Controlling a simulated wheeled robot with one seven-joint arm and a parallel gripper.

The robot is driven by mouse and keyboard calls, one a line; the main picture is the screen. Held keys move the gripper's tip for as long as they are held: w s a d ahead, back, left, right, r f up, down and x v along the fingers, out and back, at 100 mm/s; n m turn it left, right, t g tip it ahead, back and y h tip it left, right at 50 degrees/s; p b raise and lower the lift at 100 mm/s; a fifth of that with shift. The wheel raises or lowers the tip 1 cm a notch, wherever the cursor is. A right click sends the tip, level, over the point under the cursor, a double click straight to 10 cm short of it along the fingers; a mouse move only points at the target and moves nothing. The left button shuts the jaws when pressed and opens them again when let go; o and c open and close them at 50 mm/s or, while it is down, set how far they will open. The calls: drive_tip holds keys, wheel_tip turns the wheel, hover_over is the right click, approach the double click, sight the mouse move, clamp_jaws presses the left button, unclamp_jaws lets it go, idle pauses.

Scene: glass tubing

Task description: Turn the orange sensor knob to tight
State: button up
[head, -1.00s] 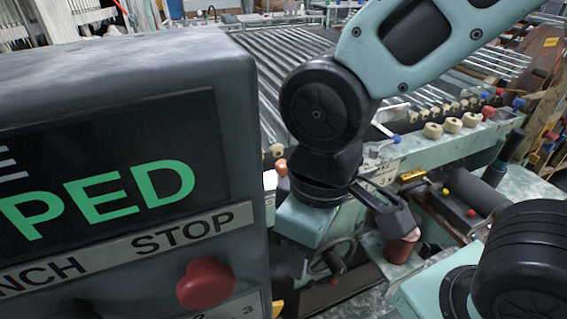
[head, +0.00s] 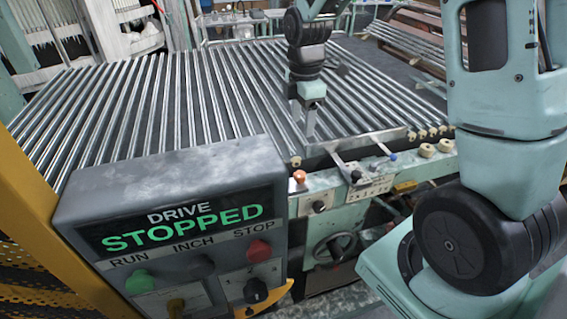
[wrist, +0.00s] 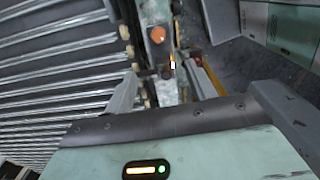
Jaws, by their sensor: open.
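The orange sensor knob (head: 300,176) stands on the teal machine frame at the front edge of the roller bed, just right of the control box. In the wrist view an orange round knob (wrist: 158,35) shows near the top, beyond my fingers. My gripper (head: 309,133) points down over the front part of the rollers, above and behind the knob and apart from it. In the wrist view my gripper (wrist: 160,75) has its two grey fingers spread, with nothing held between them. The knob's markings are too small to read.
A grey control box (head: 190,167) reading "DRIVE STOPPED" stands in front at left, with a red stop button (head: 259,250). A bed of glass tubes (head: 150,105) fills the back. Levers (head: 352,172) and a handwheel (head: 335,247) are right of and below the knob.

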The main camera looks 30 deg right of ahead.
sight(300, 174)
drive_tip(key=f+p, duration=0.1)
drive_tip(key=f, duration=0.7)
drive_tip(key=f+p, duration=0.2)
drive_tip(key=f, duration=0.7)
drive_tip(key=shift+w+d+f, duration=0.15)
drive_tip(key=shift+d, duration=0.05)
drive_tip(key=c, duration=1)
